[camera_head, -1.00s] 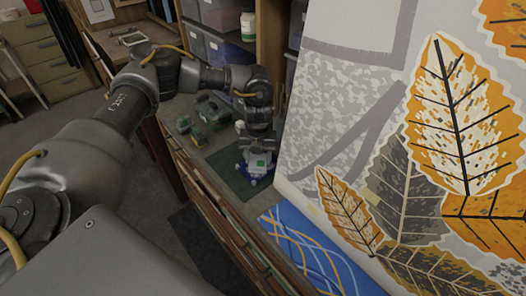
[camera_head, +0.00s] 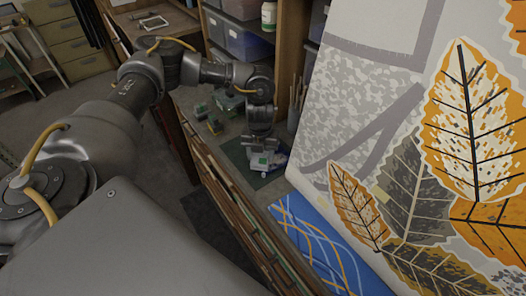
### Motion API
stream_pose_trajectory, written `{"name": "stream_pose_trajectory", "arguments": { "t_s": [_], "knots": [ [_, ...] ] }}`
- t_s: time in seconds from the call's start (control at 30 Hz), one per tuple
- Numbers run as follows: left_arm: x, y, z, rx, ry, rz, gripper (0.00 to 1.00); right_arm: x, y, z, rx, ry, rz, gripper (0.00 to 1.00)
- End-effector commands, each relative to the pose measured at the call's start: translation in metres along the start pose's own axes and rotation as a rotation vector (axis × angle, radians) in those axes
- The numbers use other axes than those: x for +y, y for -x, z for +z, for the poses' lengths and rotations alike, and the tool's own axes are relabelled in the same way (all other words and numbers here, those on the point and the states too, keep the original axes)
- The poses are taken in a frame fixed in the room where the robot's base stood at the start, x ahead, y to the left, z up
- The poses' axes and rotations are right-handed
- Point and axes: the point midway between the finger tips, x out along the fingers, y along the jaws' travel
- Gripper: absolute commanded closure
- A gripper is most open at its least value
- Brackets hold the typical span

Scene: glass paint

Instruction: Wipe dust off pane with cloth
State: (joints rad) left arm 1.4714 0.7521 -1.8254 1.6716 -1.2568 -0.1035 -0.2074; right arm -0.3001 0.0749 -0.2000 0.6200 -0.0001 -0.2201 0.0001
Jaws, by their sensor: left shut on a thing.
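My left gripper (camera_head: 265,158) hangs over the back part of a workbench, pointing down. It is shut on a small pale grey-blue item (camera_head: 280,157), which looks like the cloth; its shape is mostly hidden by the fingers. A tall panel (camera_head: 345,105) with orange, grey and white leaf patterns stands to the right of the gripper and may be the pane. The gripper is apart from it. I cannot make out dust on it. My right gripper is not in view.
A dark green mat (camera_head: 237,152) lies under the gripper. Small green boxes (camera_head: 229,102) sit behind it on the bench. A blue patterned sheet (camera_head: 318,250) lies at the panel's foot. Shelves with bins (camera_head: 249,42) and a white jar (camera_head: 269,17) stand behind.

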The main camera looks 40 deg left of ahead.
Motion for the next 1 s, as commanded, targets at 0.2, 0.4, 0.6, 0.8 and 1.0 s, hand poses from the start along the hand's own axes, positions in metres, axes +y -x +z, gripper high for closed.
{"name": "stream_pose_trajectory", "arguments": {
  "t_s": [0.2, 0.4, 0.6, 0.8, 1.0],
  "knots": [
    [-0.001, -0.003, 0.0, 0.0, -0.001, -0.001, 0.64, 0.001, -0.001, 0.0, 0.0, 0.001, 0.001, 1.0],
    [-0.011, -0.004, 0.01, -0.001, -0.001, 0.0, 0.64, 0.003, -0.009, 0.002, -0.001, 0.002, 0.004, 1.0],
    [-0.022, -0.003, 0.022, 0.0, -0.001, 0.0, 0.64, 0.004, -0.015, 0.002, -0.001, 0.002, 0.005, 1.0],
    [-0.026, -0.001, 0.025, 0.0, -0.001, 0.0, 0.64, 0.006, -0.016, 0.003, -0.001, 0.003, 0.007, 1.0],
    [-0.031, -0.004, 0.031, -0.002, 0.0, 0.0, 0.64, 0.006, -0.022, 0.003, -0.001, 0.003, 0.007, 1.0]
  ]
}}
